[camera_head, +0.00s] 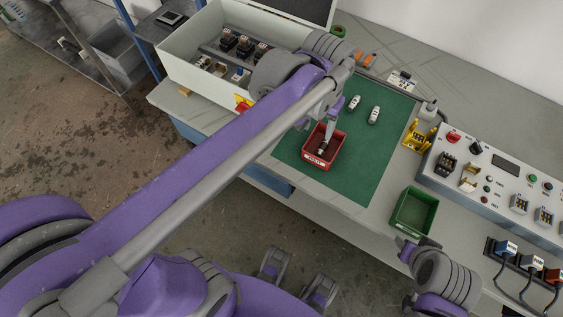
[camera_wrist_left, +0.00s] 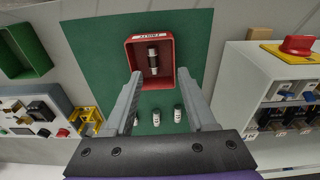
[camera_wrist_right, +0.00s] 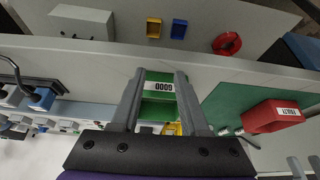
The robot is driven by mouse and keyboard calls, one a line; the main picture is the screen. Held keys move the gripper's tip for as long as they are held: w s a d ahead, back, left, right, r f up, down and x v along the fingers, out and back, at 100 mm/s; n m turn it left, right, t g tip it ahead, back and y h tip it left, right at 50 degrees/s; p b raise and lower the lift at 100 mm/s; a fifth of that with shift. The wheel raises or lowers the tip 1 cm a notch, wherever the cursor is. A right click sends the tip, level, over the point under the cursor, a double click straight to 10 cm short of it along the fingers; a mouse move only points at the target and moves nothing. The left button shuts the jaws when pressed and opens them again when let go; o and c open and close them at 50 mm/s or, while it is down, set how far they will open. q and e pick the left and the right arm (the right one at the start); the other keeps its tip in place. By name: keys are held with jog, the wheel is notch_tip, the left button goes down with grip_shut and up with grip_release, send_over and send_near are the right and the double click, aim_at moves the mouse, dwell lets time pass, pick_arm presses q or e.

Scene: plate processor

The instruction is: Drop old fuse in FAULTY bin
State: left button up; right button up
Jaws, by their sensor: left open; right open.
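The red FAULTY bin (camera_head: 316,160) stands on the green mat (camera_head: 360,185). It also shows in the left wrist view (camera_wrist_left: 130,50) and at the right of the right wrist view (camera_wrist_right: 272,116). A dark fuse with light ends (camera_wrist_left: 153,58) lies inside the bin in the left wrist view. My left gripper (camera_wrist_left: 157,85) is open and empty over the bin's near side, its fingers apart from the fuse. My right gripper (camera_wrist_right: 159,78) is open and empty, with the green GOOD bin (camera_wrist_right: 158,90) seen between its fingers. That bin also shows in the head view (camera_head: 413,213).
An open white cabinet (camera_head: 190,75) stands at the back left. A control panel (camera_head: 510,185) and a yellow holder (camera_head: 415,137) are at the right.

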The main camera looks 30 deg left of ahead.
pick_arm(q)
jog(key=s+a+f+t, duration=0.4)
jog(key=s+f, duration=0.5)
jog(key=s, duration=0.3)
jog(key=shift+s+a, duration=0.2)
jog(key=shift+a, duration=0.25)
